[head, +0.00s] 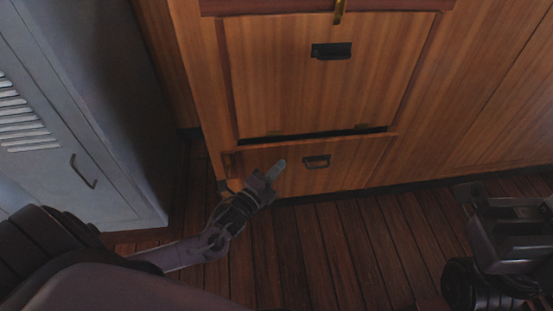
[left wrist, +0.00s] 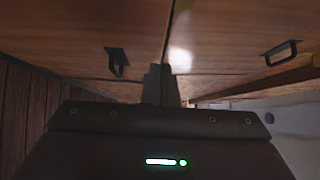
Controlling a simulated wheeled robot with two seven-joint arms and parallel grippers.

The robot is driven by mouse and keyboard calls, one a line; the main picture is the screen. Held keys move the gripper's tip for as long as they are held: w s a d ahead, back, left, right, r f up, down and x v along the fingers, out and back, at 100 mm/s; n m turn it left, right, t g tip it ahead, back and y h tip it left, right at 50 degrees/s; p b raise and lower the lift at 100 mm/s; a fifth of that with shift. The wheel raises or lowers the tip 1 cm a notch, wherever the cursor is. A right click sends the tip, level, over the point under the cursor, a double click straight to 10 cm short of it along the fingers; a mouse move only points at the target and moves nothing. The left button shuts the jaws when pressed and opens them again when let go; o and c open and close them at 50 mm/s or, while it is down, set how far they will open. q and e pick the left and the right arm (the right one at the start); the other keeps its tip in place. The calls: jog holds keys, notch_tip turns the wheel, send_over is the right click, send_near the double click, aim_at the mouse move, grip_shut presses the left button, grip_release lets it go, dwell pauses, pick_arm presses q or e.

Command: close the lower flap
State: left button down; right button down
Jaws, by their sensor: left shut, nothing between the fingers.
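The lower flap (head: 350,164) is a wooden panel near the floor with a small dark handle (head: 316,161). Its top edge leans out a little, with a dark gap (head: 330,134) above it. My left gripper (head: 279,168) is shut and empty, at the flap's left part, beside the handle; I cannot tell whether it touches. In the left wrist view the shut fingers (left wrist: 161,72) point at the wood near the seam between the lower flap (left wrist: 70,45) and the upper panel (left wrist: 225,40). At the right edge, dark parts of my right arm show; its fingertips cannot be made out.
The upper panel (head: 315,90) is flush, with a black handle (head: 331,51) and a brass piece (head: 339,12) above. A grey metal locker (head: 110,130) stands to the left. The plank floor (head: 330,235) before the cabinet is clear.

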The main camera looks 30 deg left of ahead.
pick_arm(q)
jog(key=w+a, duration=0.1)
jog(key=w, duration=0.1)
jog(key=w+a+b, duration=0.1)
jog(key=shift+w+r, duration=0.15)
jog(key=shift+w, duration=0.2)
